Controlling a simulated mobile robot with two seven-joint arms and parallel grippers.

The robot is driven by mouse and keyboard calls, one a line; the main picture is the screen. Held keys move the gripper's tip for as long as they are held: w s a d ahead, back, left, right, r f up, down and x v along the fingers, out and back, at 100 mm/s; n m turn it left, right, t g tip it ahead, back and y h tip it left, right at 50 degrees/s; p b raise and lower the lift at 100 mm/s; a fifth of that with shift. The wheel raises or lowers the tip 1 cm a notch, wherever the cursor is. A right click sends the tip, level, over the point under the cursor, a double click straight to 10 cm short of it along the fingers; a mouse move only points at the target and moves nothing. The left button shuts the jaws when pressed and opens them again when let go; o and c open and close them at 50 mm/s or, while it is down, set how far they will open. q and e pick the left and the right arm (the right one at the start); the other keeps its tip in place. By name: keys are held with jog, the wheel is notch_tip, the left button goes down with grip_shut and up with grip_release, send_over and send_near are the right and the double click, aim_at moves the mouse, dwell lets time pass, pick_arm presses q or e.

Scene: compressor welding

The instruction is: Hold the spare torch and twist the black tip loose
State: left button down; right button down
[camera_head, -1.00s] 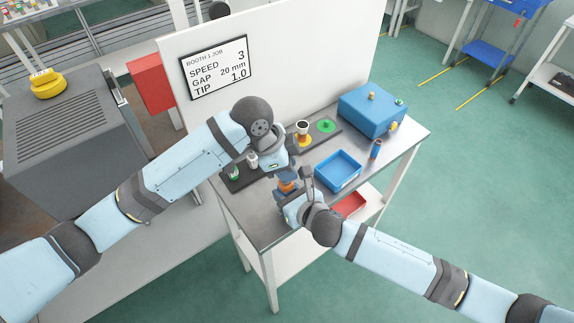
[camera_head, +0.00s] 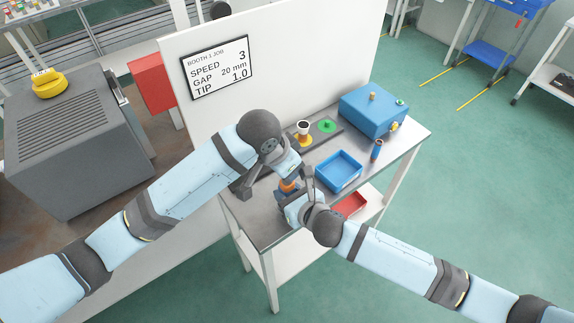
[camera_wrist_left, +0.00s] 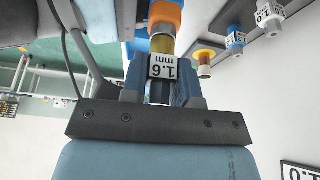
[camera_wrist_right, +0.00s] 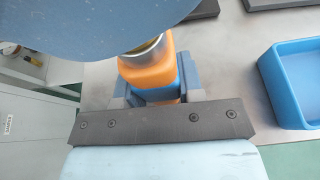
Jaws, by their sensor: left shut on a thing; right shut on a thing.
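The spare torch, with an orange and blue body (camera_head: 288,186), is in my right gripper (camera_head: 292,200) above the near part of the table. The right wrist view shows the orange torch body (camera_wrist_right: 148,70) between the right fingers (camera_wrist_right: 153,92). My left gripper (camera_wrist_left: 160,88) is shut on the black tip (camera_wrist_left: 163,68), which bears a white "1.6 mm" label. A brass-coloured part (camera_wrist_left: 162,44) lies between the tip and the orange body, in line with both. In the head view the left hand largely hides the tip.
A blue tray (camera_head: 321,177) lies right of the grippers, with an orange-topped blue cylinder (camera_head: 376,150) and blue box (camera_head: 368,112) beyond. A yellow-based cup (camera_head: 304,133) and green disc (camera_head: 326,125) are at the back.

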pick_arm(q)
jog(key=c, duration=0.8)
grip_release()
jog(key=shift+d+r, duration=0.1)
jog(key=shift+d, duration=0.1)
pick_arm(e)
jog(key=shift+s+a+r, duration=0.1)
jog(key=shift+s+a, duration=0.05)
jog(key=shift+a, duration=0.15)
pick_arm(q)
jog(key=shift+s, duration=0.1)
pick_arm(e)
jog(key=shift+d, duration=0.1)
pick_arm(q)
jog(key=shift+s, duration=0.15)
jog(key=shift+c, duration=0.6)
pick_arm(e)
jog(key=shift+w+d, duration=0.2)
jog(key=shift+w, duration=0.15)
pick_arm(q)
jog(key=shift+s+r, duration=0.1)
jog(key=shift+r, duration=0.25)
jog(key=shift+o, duration=0.6)
jog(key=v, duration=0.6)
jog(key=shift+a, duration=0.2)
pick_arm(e)
jog(key=shift+s, duration=0.1)
pick_arm(q)
jog(key=shift+a+r, duration=0.3)
jog(key=shift+r, duration=0.25)
